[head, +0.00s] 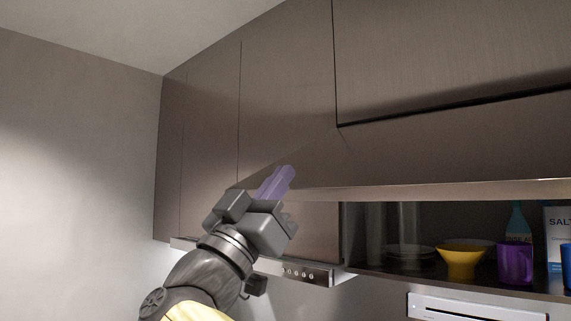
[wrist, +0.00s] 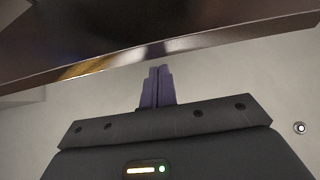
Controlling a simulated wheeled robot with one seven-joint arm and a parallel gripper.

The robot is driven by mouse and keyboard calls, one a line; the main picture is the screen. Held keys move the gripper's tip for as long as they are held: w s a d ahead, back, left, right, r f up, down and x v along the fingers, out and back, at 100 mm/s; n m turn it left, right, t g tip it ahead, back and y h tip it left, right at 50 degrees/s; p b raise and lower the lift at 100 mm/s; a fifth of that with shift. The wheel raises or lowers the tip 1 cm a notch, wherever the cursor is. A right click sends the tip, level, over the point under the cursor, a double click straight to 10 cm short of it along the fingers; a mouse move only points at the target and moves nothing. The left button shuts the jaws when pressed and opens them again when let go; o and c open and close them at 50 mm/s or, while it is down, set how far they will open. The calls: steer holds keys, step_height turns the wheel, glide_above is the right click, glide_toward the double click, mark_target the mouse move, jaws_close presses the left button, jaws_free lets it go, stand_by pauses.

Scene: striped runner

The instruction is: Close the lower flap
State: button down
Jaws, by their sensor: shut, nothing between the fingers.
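The lower flap (head: 430,155) is a brown brushed panel under the upper cabinet door. It is tilted outward, with its lower edge standing out in front of an open shelf compartment. My gripper (head: 284,174) is in front of the left part of the flap, near its lower edge. Its purple fingers are together and empty. In the wrist view, the shut fingers (wrist: 158,72) point toward the edge of a brown panel (wrist: 150,45), which looks like the flap. I cannot tell whether they touch it.
The open compartment holds a yellow bowl (head: 461,262), a purple mug (head: 515,264), a teal bottle (head: 518,222), a salt box (head: 559,235) and plates (head: 410,252). A range hood (head: 300,272) with buttons is below my gripper. The left wall (head: 70,160) is bare.

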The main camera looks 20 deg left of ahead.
steer(key=shift+w+d+f, duration=0.15)
steer(key=shift+w+f, duration=0.05)
steer(key=shift+f, duration=0.35)
steer(key=shift+f, duration=0.15)
